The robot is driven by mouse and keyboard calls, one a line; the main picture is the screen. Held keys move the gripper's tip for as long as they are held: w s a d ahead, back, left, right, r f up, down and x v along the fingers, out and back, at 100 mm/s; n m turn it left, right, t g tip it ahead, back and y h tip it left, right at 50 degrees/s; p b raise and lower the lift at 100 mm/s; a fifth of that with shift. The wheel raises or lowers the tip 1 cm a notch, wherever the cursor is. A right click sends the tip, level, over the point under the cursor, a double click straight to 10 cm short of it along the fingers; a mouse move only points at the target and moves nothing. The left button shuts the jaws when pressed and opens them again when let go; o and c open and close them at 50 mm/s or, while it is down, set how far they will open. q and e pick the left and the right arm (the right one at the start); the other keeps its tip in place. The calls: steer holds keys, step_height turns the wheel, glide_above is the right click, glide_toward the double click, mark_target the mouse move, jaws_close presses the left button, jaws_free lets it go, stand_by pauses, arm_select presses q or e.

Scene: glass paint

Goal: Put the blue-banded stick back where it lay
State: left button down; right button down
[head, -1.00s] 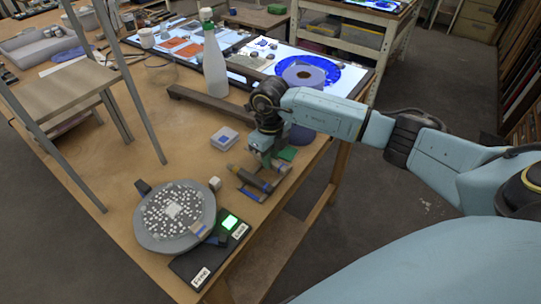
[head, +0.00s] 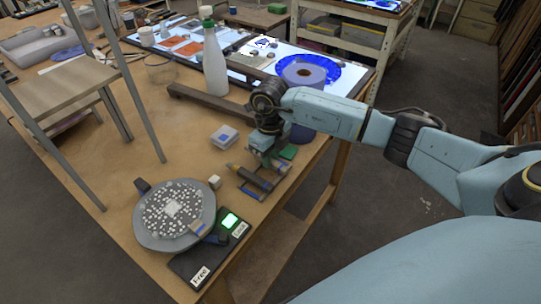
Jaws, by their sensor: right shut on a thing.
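My right gripper (head: 274,163) is low over the near right edge of the bench, shut on a dark stick (head: 255,180) that lies at a slant under its fingers. The stick is at or just above a small dark rest (head: 251,191) with blue on it. I cannot make out whether the stick touches the rest, and its blue band is too small to tell apart from the blue parts there. The fingertips are partly hidden by the wrist. My left gripper is not in view.
A round grey disc (head: 147,235) with many white bits stands to the left, beside a dark box (head: 189,268) with a lit green button. A white bottle (head: 214,65) stands behind.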

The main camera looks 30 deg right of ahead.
steer(key=shift+f, duration=0.1)
steer(key=c, duration=1.2)
jaws_free()
step_height(320, 180, up, 14)
steer(key=b, duration=0.1)
steer(key=shift+f, duration=0.25)
